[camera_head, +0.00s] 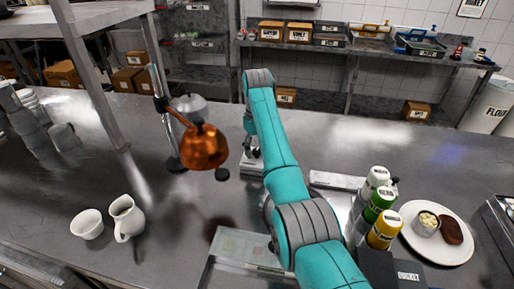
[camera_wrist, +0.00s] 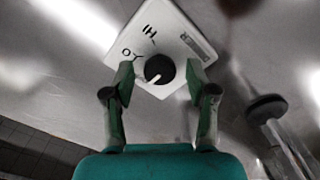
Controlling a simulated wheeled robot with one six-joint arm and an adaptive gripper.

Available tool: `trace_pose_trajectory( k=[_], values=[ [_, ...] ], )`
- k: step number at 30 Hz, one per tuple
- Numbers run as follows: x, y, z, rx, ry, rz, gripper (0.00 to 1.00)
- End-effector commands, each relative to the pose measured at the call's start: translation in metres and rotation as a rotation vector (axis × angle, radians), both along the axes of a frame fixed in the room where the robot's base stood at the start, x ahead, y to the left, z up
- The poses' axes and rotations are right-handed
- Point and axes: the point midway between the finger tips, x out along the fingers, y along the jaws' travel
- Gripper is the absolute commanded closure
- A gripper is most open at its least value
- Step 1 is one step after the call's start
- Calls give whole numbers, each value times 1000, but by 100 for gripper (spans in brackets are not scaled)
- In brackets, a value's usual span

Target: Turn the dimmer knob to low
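The dimmer is a white plate with a round black knob (camera_wrist: 159,69), seen in the wrist view. The plate (camera_wrist: 178,35) carries the marks HI and LO on its left part and a small label on its right. A white pointer line on the knob points toward the bottom of the picture, slightly left. My gripper (camera_wrist: 160,75) is open, with one finger on each side of the knob and a gap on both sides. In the head view the pale dimmer plate (camera_head: 250,168) is partly hidden under my gripper (camera_head: 253,152).
A copper lamp (camera_head: 204,147) hangs on a stand left of my arm. A white cup (camera_head: 87,224) and a pitcher (camera_head: 126,218) stand at left. Several bottles (camera_head: 383,229) and a plate (camera_head: 455,250) with food are at right. Bare steel counter lies behind the dimmer.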

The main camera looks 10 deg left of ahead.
Motion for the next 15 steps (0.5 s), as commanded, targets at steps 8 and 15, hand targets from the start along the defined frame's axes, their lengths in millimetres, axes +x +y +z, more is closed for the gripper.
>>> trace_pose_trajectory(
  k=[8, 15],
  values=[
    [0, 0, 0, 0, 0, 0, 100],
    [0, 0, 0, 0, 0, -26, 100]
  ],
)
